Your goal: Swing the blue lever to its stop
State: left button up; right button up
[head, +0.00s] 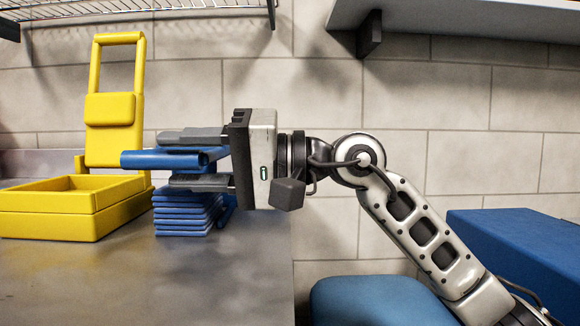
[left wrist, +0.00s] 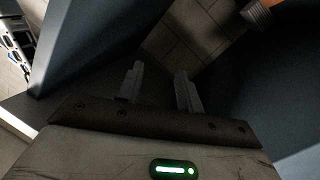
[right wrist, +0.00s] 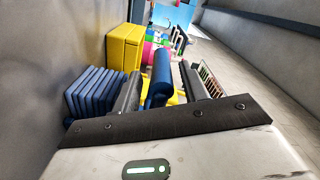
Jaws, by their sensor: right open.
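The blue lever (head: 170,158) is a flat bar that lies about level above a blue finned block (head: 185,212) in the head view. My right gripper (head: 194,160) comes in from the right, with one dark finger above the lever and one below it. In the right wrist view the lever (right wrist: 161,75) stands between the two spread fingers (right wrist: 160,88), and they do not look closed on it. The gripper hides the lever's right end in the head view. My left gripper (left wrist: 160,88) shows only in its wrist view, with fingers apart and nothing between them.
A yellow box with an upright yellow frame (head: 115,108) stands left of the block on the grey worktop (head: 120,285). A wire rack (head: 130,10) and a shelf (head: 470,20) hang above. Blue padded surfaces (head: 375,300) are at the lower right. The worktop's front is clear.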

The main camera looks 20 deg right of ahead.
jog(key=b+v, duration=0.1)
jog(key=v, duration=0.1)
jog(key=b+v, duration=0.1)
jog(key=v, duration=0.1)
jog(key=b+v, duration=0.1)
jog(key=v, duration=0.1)
jog(key=shift+s+d+f, duration=0.1)
jog(key=shift+d+f, duration=0.15)
jog(key=shift+f, duration=0.05)
pick_arm(q)
notch_tip(320, 180, up, 11)
jog(key=w+m+t+h+b, duration=0.1)
jog(key=m+t+h, duration=0.3)
jog(key=m, duration=0.5)
jog(key=shift+a+f+t+h+b, duration=0.2)
jog(key=shift+a+t+h+b, duration=0.25)
jog(key=shift+h, duration=0.65)
pick_arm(e)
jog(key=v, duration=0.7)
jog(key=shift+d+r, duration=0.3)
pick_arm(q)
jog(key=shift+d, duration=0.15)
pick_arm(e)
jog(key=shift+s, duration=0.1)
